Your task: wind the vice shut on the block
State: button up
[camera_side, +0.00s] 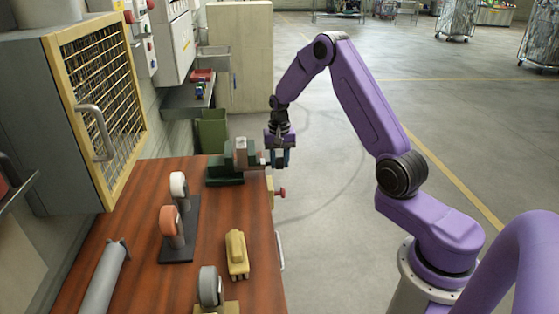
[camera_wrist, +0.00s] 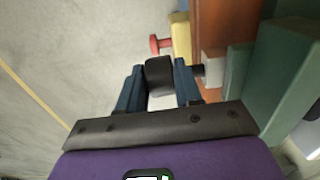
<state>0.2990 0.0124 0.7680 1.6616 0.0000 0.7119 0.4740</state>
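The green vice (camera_side: 224,170) stands at the far end of the wooden bench and shows at the right of the wrist view (camera_wrist: 285,75). A grey block (camera_side: 240,152) shows at the vice's upper part; its contact with the jaws is unclear. My gripper (camera_side: 279,158) is at the vice's right side, over the bench edge. In the wrist view, the blue fingers of my gripper (camera_wrist: 160,85) are closed on both sides of a black handle (camera_wrist: 160,74). A short dark shaft (camera_wrist: 198,70) runs from behind the right finger toward the vice.
A red knob (camera_side: 281,192) on a yellow mount juts from the bench edge, near my gripper. On the bench (camera_side: 215,286) are a dark stand with rollers (camera_side: 179,252), a yellow object (camera_side: 236,254) and a grey cylinder (camera_side: 104,280). Open floor lies to the right.

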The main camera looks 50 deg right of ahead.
jog(key=shift+d+g+y, duration=0.1)
jog(key=shift+g+y, duration=0.2)
jog(key=shift+w+d+f+g+y, duration=0.1)
jog(key=shift+g+y, duration=0.45)
jog(key=shift+w+d+g+y, duration=0.1)
jog(key=shift+g+y, duration=0.45)
jog(key=shift+w+g+y, duration=0.1)
jog(key=shift+g+y, duration=1.3)
jog(key=o, duration=1)
jog(key=shift+c, duration=0.2)
